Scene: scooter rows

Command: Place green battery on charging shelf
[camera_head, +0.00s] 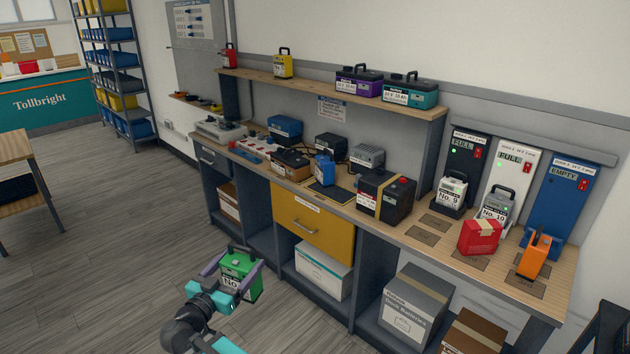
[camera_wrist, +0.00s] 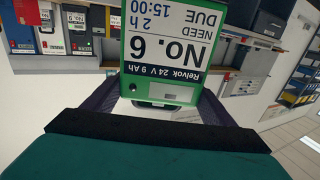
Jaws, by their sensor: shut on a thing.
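My gripper (camera_head: 234,268) is shut on the green battery (camera_head: 240,284), low in front of the bench's left part and clear of it. In the wrist view the green battery (camera_wrist: 168,45) appears upside down between the fingers; its label reads No. 6, Relvok 24 V 9 Ah, need 2 h, due 15:00. A wooden wall shelf (camera_head: 310,89) above the bench carries red, yellow, purple and teal batteries. I cannot tell whether it is the charging shelf. At the bench's right stand a black panel (camera_head: 466,150) and a white panel (camera_head: 507,163) marked FULL, and a blue panel (camera_head: 560,190) marked EMPTY.
Grey batteries No. 9 (camera_head: 452,191) and No. 10 (camera_head: 495,204) stand before the FULL panels. Floor (camera_head: 100,245) at left is clear.

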